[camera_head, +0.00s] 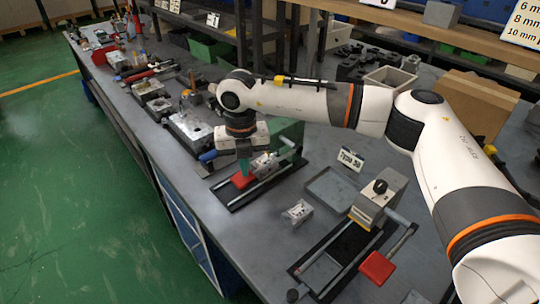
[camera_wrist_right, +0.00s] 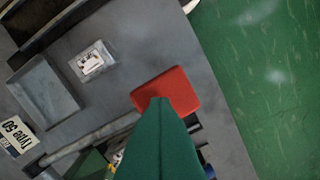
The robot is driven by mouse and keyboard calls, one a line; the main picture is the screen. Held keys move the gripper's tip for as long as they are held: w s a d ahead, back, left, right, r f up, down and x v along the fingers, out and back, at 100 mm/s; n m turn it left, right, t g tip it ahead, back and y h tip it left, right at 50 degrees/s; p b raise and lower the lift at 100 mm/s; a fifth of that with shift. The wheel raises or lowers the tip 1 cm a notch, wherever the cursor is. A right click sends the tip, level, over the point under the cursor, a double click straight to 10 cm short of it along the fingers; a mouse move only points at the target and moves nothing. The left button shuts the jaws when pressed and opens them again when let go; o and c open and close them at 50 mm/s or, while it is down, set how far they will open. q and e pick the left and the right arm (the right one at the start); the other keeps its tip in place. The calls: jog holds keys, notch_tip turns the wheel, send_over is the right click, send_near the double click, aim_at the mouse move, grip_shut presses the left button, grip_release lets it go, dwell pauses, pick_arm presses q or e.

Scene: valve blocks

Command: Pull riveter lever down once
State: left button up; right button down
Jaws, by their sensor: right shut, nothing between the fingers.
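A riveter with a green body (camera_head: 288,132) stands on the workbench, and its lever ends in a red pad (camera_head: 242,181). My right gripper (camera_head: 243,168) points down right over this pad, its green fingers shut and empty. In the right wrist view the fingertips (camera_wrist_right: 158,101) overlap the near edge of the red pad (camera_wrist_right: 180,90). I cannot tell whether they touch it. The lever bar (camera_wrist_right: 88,141) runs off to the lower left there, partly hidden by the fingers. My left gripper is not in view.
A second riveter (camera_head: 372,205) with a red pad (camera_head: 377,267) stands nearer on the bench. A small valve block (camera_head: 297,212), a shallow grey tray (camera_head: 332,188) and a type sign (camera_head: 350,159) lie between them. Fixtures and tools crowd the far left bench.

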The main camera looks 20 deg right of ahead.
jog(key=shift+f+b, duration=2.75)
jog(key=shift+f, duration=1.4)
notch_tip(320, 180, up, 5)
jog(key=p, duration=0.2)
jog(key=shift+d+p, duration=0.1)
jog(key=shift+p, duration=0.3)
jog(key=shift+d+r+p, duration=0.1)
jog(key=shift+r+p, duration=1.45)
jog(key=shift+r, duration=1.2)
notch_tip(320, 180, up, 8)
jog(key=p, duration=0.3)
jog(key=shift+f+p, duration=0.25)
jog(key=shift+p, duration=0.15)
